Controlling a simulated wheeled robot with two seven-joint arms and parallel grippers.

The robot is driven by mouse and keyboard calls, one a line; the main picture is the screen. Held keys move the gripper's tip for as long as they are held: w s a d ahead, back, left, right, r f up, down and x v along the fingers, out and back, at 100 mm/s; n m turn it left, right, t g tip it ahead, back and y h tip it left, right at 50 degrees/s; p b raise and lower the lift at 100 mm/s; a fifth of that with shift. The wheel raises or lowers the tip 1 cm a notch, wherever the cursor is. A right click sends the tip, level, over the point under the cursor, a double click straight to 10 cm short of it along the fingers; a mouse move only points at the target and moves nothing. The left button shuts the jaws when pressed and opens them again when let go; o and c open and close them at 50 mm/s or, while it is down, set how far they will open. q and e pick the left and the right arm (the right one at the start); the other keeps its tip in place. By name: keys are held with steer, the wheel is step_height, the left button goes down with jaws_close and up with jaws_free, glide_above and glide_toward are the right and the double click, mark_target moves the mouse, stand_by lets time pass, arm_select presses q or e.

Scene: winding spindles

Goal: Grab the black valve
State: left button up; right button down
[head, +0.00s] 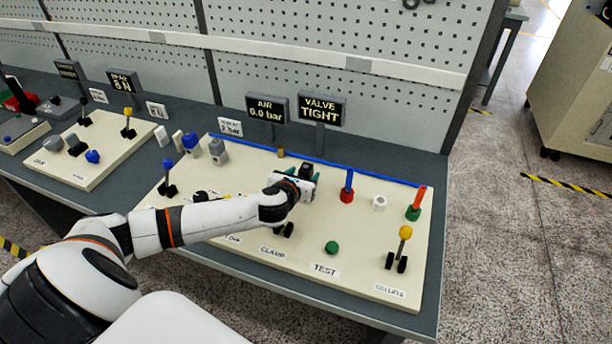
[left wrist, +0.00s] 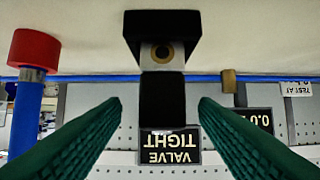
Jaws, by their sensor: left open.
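The black valve (left wrist: 162,35) shows in the left wrist view at the top middle, with a brass-coloured round centre and a black handle (left wrist: 162,98) reaching down the picture. In the head view only a small dark part of the valve (head: 306,169) shows at my left gripper (head: 302,175). My left gripper is open, and its two green ribbed fingers stand on either side of the handle in the left wrist view. A gap shows on both sides, so the fingers appear not to touch it. My right gripper is not in view.
A blue pipe (head: 330,164) runs behind the valve along the cream panel (head: 300,263). A blue rod with a red base (head: 347,196) stands close to the right. A sign reading VALVE TIGHT (head: 320,110) stands behind. A yellow-knobbed lever (head: 405,233) is farther right.

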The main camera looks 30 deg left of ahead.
mark_target(303, 174)
arm_select(q)
steer(key=shift+x, duration=1.75)
steer(key=shift+r, duration=0.1)
steer(key=c, duration=1.1)
steer(key=shift+a+r, duration=0.1)
steer(key=shift+c, duration=0.2)
